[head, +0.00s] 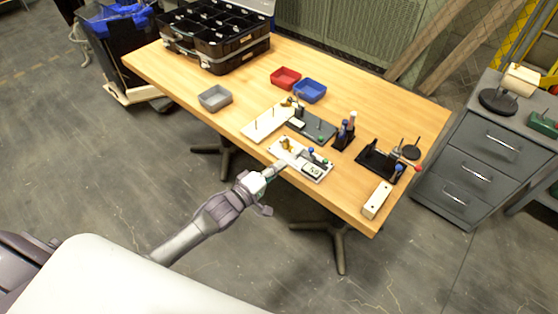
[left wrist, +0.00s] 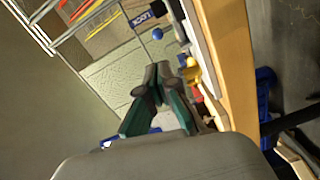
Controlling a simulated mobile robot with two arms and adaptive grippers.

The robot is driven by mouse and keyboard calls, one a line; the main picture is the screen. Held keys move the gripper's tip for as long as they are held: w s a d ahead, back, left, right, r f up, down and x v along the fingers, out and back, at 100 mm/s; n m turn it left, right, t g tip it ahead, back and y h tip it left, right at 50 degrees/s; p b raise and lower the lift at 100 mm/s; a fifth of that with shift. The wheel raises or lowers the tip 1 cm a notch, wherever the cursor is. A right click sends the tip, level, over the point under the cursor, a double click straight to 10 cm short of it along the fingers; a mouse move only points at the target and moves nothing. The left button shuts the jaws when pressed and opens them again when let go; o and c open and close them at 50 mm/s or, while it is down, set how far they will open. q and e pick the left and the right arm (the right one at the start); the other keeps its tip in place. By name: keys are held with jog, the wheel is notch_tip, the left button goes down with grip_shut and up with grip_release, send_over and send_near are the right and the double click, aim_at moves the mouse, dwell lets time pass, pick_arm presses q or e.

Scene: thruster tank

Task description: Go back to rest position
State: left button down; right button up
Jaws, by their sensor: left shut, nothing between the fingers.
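My left arm reaches in from the left in the head view, and my left gripper (head: 277,169) is at the front edge of the wooden table (head: 215,121), close to a white board (head: 313,174) with a small display. The gripper is shut and empty. In the left wrist view its dark fingers (left wrist: 157,84) are together, with the table edge (left wrist: 232,60) to their right. A small yellow part (left wrist: 192,72) and a blue ball (left wrist: 157,34) show near or beyond the fingers. My right gripper is in neither view.
A black organiser case (head: 215,35) stands at the back left. A grey bin (head: 215,98), a red bin (head: 285,78) and a blue bin (head: 310,90) are on the table. A black fixture (head: 380,160) and a white block (head: 377,199) are at the right. A grey drawer cabinet (head: 480,150) stands beyond.

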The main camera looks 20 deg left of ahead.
pick_arm(q)
jog(key=s+a+f+m+g+y, duration=0.2)
jog(key=s+f, duration=0.3)
jog(key=f, duration=0.4)
jog(key=s+a+f+m+g+y, duration=0.1)
jog(key=s+a+f+m+g, duration=0.15)
jog(key=s+f, duration=0.45)
jog(key=s+a+f+m+g+y, duration=0.15)
jog(key=s+f, duration=0.25)
jog(key=f, duration=0.7)
jog(key=s+f+m+g, duration=0.2)
jog(key=s+f, duration=0.3)
jog(key=s, duration=0.5)
jog(key=s+f+m+g+y, duration=0.1)
jog(key=s+f+m+g, duration=0.2)
jog(key=s, duration=0.8)
jog(key=s+d+f+m+g+y, duration=0.1)
jog(key=s+f+m+g, duration=0.1)
jog(key=s+f+g, duration=0.2)
jog(key=s+f, duration=0.3)
jog(key=s, duration=0.4)
jog(key=shift+f+m, duration=0.25)
jog(key=shift+m, duration=0.15)
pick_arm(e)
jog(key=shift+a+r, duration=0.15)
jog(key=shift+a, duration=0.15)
pick_arm(q)
jog(key=shift+w, duration=0.1)
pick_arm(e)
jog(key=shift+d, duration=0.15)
